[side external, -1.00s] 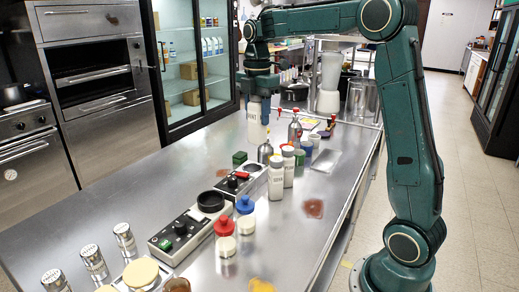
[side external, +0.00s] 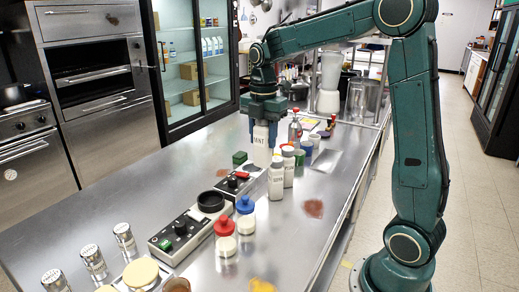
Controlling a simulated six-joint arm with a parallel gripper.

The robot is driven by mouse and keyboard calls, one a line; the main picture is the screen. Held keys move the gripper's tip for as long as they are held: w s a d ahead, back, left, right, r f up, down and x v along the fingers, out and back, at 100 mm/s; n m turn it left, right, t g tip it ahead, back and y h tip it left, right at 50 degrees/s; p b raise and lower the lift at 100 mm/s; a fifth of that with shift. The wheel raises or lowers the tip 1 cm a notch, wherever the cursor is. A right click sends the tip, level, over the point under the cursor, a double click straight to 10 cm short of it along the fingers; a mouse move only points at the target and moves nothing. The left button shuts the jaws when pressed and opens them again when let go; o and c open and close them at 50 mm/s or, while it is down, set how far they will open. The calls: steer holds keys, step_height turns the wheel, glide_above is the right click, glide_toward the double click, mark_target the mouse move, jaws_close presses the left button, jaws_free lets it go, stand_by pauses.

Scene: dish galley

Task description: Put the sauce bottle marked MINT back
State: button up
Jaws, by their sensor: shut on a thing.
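The white bottle (side external: 261,142), its label partly covered with letters like "INT" showing, hangs upright from my gripper (side external: 262,124). My gripper points down and is shut around the bottle's upper part, hiding its top. The bottle is over the middle of the steel counter; I cannot tell if its base touches anything. Two similar white labelled bottles stand just in front and to the right: a nearer one (side external: 276,183) and one with a grey cap (side external: 289,168). Their labels are too small to read surely.
A silver bottle with a red top (side external: 295,130) stands close behind on the right. Red-lidded (side external: 225,240) and blue-lidded (side external: 246,215) jars stand nearer. The counter's left side (side external: 150,190) is clear.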

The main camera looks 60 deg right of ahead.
mark_target(263, 148)
step_height(263, 148, down, 16)
steer(key=shift+r, duration=0.1)
stand_by(0.8)
steer(key=o, duration=1.2)
step_height(263, 148, up, 12)
steer(key=shift+r, duration=0.1)
stand_by(0.7)
